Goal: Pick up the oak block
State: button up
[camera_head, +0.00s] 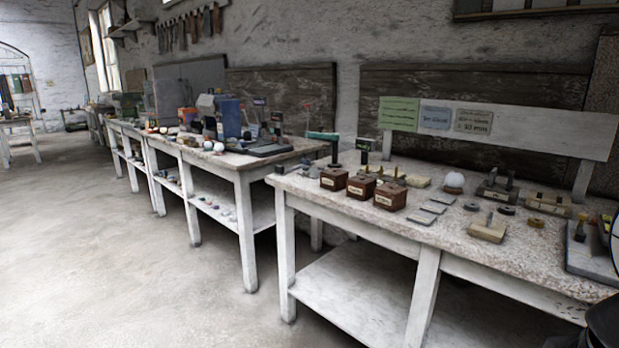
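Several pale wooden blocks lie on the speckled top of the near table (390,225). One tan block (487,230) lies near the front, right of the middle. Another tan block (549,204) with dark slots or pegs sits farther back on the right. A small yellowish block (418,181) lies near the back, behind the brown boxes. I cannot tell from this view which one is oak. The fingers of my gripper do not show. Dark shapes at the lower right edge may be part of my arm.
Three brown labelled boxes (361,188) stand at the table's left. Flat grey plates (433,208), a white dome (454,181) and dark rings (507,210) lie nearby. A grey slab (592,255) is at the right edge. Open floor (130,270) lies to the left.

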aim_at(391, 197)
jog(key=i, duration=1.95)
jog(key=j, duration=0.1)
